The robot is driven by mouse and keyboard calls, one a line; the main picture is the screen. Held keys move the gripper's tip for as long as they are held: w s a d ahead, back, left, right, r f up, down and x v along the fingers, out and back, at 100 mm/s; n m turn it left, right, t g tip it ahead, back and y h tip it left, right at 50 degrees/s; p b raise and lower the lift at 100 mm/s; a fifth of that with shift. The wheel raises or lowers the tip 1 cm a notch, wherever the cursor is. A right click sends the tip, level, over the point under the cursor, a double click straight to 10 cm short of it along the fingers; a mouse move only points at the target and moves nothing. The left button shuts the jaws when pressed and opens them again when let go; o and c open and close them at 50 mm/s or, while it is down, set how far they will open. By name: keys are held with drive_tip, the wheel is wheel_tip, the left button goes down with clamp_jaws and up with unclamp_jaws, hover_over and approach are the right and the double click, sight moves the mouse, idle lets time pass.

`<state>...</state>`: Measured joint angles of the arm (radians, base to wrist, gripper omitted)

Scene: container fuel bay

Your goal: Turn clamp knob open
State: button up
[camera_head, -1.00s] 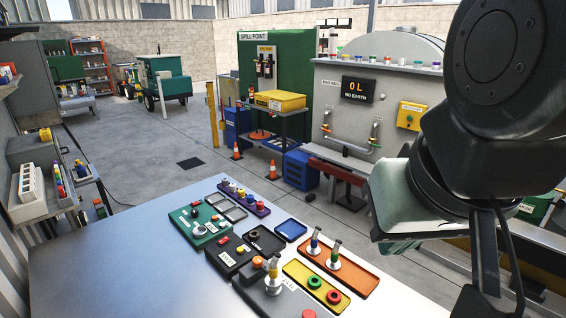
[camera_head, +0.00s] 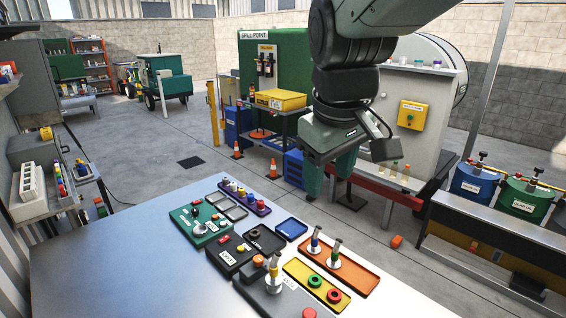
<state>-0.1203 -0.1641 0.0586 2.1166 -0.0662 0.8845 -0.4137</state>
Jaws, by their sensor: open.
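My gripper (camera_head: 328,186) hangs fingers-down above the far right side of the table, open and empty. It is well up and away from the fittings on the table. A grey block (camera_head: 268,296) at the front table edge holds an upright nozzle with a yellow collar (camera_head: 273,270). A red knob (camera_head: 309,313) sits by this block, cut off by the bottom edge of the picture. A black box (camera_head: 229,255) behind it carries a red part and an orange knob (camera_head: 258,261). The labels are too small to read, so I cannot tell which knob is the clamp knob.
An orange tray (camera_head: 366,282) holds two upright nozzles. A yellow tray (camera_head: 325,297) holds a green and a red ring. A teal box (camera_head: 200,230), a purple rack (camera_head: 246,201) and a blue tray (camera_head: 291,228) stand behind. The table's left part (camera_head: 110,270) is clear.

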drive_tip(key=w+a+f+n+g, duration=0.1)
drive_tip(key=w+a+f+n, duration=0.3)
drive_tip(key=w, duration=0.3)
drive_tip(key=n+g, duration=0.3)
drive_tip(key=n, duration=0.4)
hover_over(257, 258)
wheel_tip(257, 258, down, 22)
wheel_tip(257, 258, down, 10)
drive_tip(key=shift+r, duration=0.2)
drive_tip(key=shift+c, duration=0.4)
clamp_jaws()
